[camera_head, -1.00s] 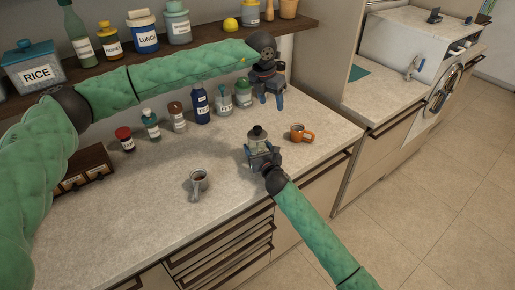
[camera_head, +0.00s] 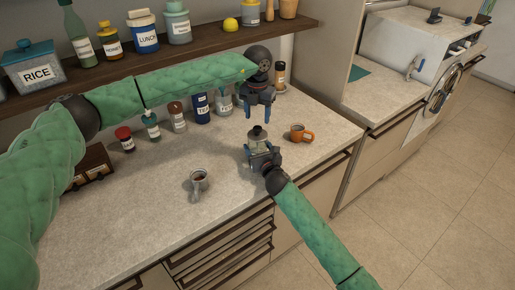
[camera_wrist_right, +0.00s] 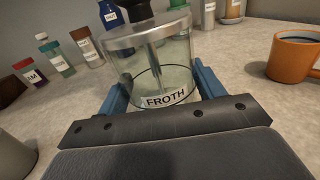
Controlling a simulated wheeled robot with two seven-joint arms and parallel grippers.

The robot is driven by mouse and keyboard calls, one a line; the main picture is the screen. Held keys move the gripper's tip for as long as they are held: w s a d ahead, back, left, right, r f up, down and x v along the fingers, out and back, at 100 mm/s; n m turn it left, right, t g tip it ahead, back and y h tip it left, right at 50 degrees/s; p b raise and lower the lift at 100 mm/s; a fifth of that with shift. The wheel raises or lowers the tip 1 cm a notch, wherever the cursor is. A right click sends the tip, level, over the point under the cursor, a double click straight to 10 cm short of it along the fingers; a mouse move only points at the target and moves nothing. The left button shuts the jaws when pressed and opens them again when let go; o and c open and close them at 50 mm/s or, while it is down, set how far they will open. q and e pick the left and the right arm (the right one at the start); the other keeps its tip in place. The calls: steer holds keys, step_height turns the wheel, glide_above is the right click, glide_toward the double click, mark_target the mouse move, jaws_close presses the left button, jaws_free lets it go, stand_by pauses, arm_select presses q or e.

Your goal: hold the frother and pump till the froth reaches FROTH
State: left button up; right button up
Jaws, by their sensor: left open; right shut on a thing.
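The frother (camera_head: 258,142) stands upright on the counter, a clear glass jar with a metal lid and a dark top knob. In the right wrist view the frother (camera_wrist_right: 150,65) shows a dark ring line and a FROTH label low on the glass, with a thin rod inside. I cannot tell the froth level. My right gripper (camera_head: 262,155) is shut on the frother, its blue fingers (camera_wrist_right: 163,90) on both sides of the glass. My left gripper (camera_head: 257,114) is open, pointing down just above the knob, apart from it.
An orange cup (camera_head: 301,133) stands right of the frother. A grey mug (camera_head: 198,180) with dark contents stands to the front left. Several bottles and jars, including a blue one (camera_head: 201,108), line the back. A shelf (camera_head: 130,58) hangs above. The front middle counter is clear.

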mark_target(257, 127)
arm_select(q)
steer(key=shift+f, duration=2.65)
steer(key=c, duration=1)
